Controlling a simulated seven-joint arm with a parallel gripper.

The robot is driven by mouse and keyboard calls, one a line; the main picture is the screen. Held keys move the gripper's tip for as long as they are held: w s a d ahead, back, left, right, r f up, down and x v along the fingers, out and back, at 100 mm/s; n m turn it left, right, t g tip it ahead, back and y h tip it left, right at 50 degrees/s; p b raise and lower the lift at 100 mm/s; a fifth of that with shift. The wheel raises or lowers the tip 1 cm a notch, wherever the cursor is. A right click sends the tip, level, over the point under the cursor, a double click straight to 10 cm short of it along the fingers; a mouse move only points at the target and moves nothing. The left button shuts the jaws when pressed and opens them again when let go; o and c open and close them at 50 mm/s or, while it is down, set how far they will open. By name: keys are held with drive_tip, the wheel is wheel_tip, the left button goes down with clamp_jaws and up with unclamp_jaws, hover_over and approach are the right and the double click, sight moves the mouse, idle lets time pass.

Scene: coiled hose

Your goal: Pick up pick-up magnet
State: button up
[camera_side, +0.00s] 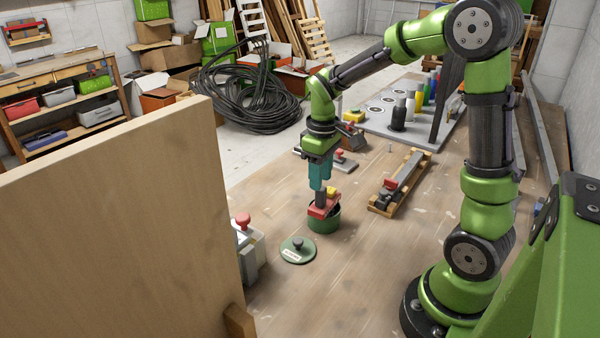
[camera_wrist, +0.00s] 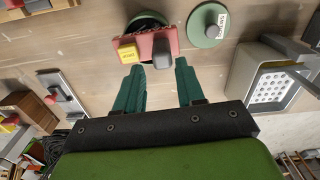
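The pick-up magnet, which I take to be the red block (camera_side: 318,210) with a yellow button and dark grey handle, sits across the top of a round green tin (camera_side: 324,223). In the wrist view the red block (camera_wrist: 147,43) partly covers the tin's dark opening (camera_wrist: 147,19). My gripper (camera_side: 319,188) points down just above the block. In the wrist view its teal fingers (camera_wrist: 160,65) are apart, with the dark handle in line with the gap between them. I see no grip on the handle; whether a finger touches it cannot be told.
The green lid (camera_side: 298,250) with a black knob lies near the tin. A grey box with a red knob (camera_side: 243,222) stands left of it, beside a tall wooden panel (camera_side: 110,215). A wooden tray with a metal bar (camera_side: 400,182) lies right. Bare tabletop surrounds the tin.

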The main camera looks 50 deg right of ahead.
sight(321, 194)
drive_tip(key=f, duration=0.5)
drive_tip(key=shift+s+a+f, duration=0.2)
drive_tip(key=shift+s+f, duration=0.05)
drive_tip(key=shift+f, duration=0.1)
clamp_jaws()
